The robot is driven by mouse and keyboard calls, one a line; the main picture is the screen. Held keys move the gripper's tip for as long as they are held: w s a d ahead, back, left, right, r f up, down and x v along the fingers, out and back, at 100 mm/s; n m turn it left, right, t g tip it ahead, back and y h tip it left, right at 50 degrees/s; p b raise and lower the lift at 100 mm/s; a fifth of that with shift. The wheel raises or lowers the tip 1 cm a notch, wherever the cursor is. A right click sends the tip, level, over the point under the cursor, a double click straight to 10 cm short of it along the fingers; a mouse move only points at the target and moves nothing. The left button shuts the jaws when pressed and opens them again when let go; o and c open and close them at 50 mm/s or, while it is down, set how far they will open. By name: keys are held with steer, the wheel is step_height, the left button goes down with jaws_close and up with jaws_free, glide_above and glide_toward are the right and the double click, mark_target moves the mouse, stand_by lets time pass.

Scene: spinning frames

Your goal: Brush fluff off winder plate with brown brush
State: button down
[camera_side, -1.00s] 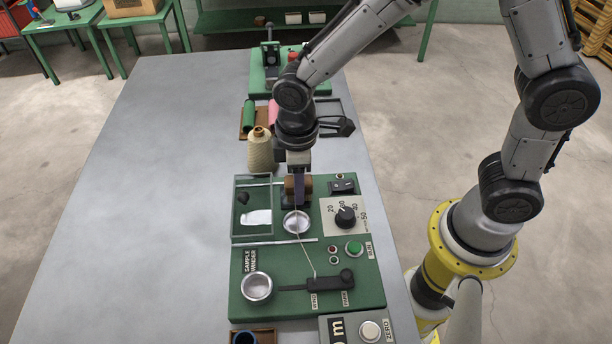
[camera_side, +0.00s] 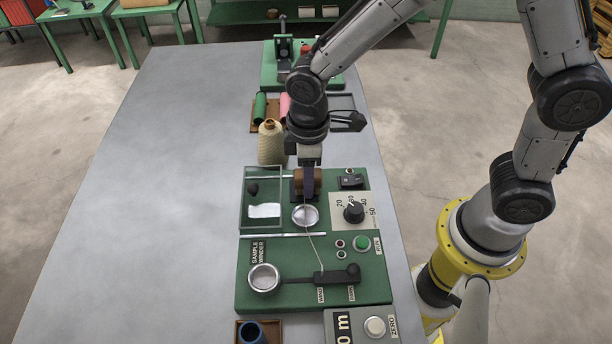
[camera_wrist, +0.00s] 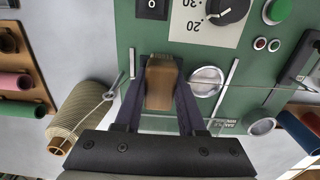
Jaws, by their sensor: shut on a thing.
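My gripper (camera_side: 309,194) is over the green sample winder (camera_side: 335,295), just behind a shallow silver round plate (camera_side: 305,215). In the wrist view, the dark fingers of my gripper (camera_wrist: 158,105) are on either side of a brown block-like thing (camera_wrist: 160,72), which looks like the brown brush. They are shut on it. The brown piece also shows beside the fingers in the side view (camera_side: 314,178). The silver plate is right of the fingers in the wrist view (camera_wrist: 206,80). I cannot make out fluff on it.
A clear-walled box (camera_side: 246,213) with a white patch and dark lump is left of the plate. A cream yarn cone (camera_side: 270,148) stands behind. A dial (camera_side: 353,211), green button (camera_side: 361,242) and silver cup (camera_side: 264,278) surround the work. The table's left side is clear.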

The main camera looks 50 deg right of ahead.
steer(key=shift+s+d, duration=0.65)
steer(key=shift+w+a, duration=1.2)
steer(key=shift+r, duration=4.15)
steer(key=shift+s, duration=0.1)
